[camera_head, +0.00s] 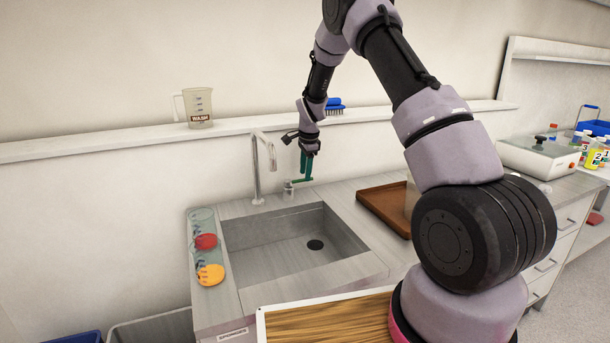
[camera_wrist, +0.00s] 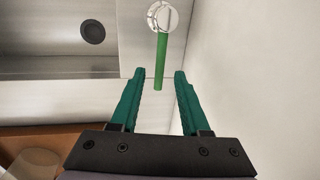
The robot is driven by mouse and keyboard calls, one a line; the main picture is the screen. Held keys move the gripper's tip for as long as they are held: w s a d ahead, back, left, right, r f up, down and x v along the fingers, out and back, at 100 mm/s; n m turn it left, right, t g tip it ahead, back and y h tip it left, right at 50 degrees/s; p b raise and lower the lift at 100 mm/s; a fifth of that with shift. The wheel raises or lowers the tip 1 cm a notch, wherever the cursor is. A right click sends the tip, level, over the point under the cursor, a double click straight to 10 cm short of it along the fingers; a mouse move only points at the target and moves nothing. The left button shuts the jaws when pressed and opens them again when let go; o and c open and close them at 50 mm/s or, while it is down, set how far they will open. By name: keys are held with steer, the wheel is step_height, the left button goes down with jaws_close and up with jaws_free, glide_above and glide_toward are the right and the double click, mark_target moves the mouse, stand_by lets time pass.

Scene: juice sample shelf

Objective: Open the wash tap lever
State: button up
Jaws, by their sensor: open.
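The wash tap (camera_head: 264,168) is a grey metal spout behind the sink. Its lever (camera_wrist: 161,60) shows in the wrist view as a green bar running down from a round metal base (camera_wrist: 162,17). My gripper (camera_wrist: 159,76) has two teal fingers standing apart, with the lever's near end in the gap between their tips and no clear contact. In the head view my gripper (camera_head: 305,172) points down beside the tap, right of the spout. There the green lever is hard to tell from the fingers.
The sink (camera_head: 290,262) with a dark drain lies in front of the tap. A tray with red and yellow items (camera_head: 200,222) is at its left, a brown tray (camera_head: 372,210) at its right. A WASH jug (camera_head: 197,108) and blue brush (camera_head: 334,106) stand on the wall ledge.

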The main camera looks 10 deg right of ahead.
steer(key=shift+w+f, duration=0.15)
steer(key=shift+f, duration=0.55)
jaws_close()
stand_by(1.0)
